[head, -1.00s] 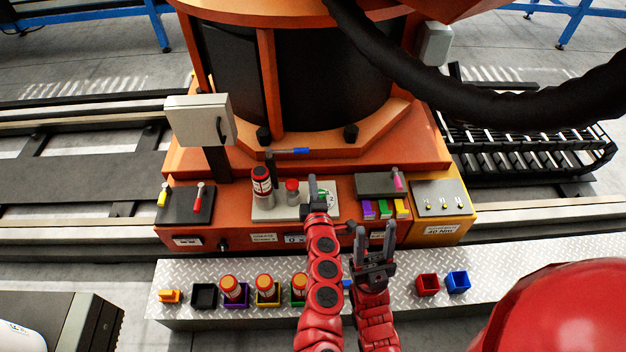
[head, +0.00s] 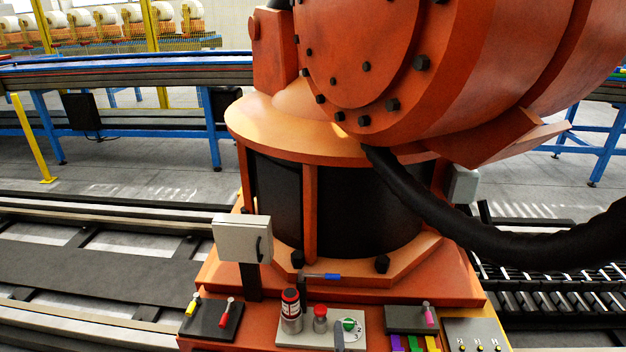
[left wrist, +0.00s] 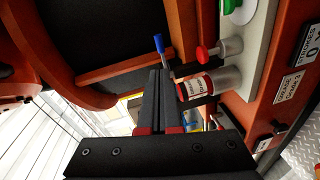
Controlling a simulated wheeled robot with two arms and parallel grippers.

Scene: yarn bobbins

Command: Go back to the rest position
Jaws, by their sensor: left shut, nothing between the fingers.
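My right gripper is out of view.
The pale panel (head: 365,342) carries a red push button (head: 320,312) and a green knob (head: 348,325). A blue-ended lever (head: 325,276) is behind. Levers stand on a dark box (head: 210,318) at left and another (head: 405,318) at right. A grey box (head: 240,240) rises at left.

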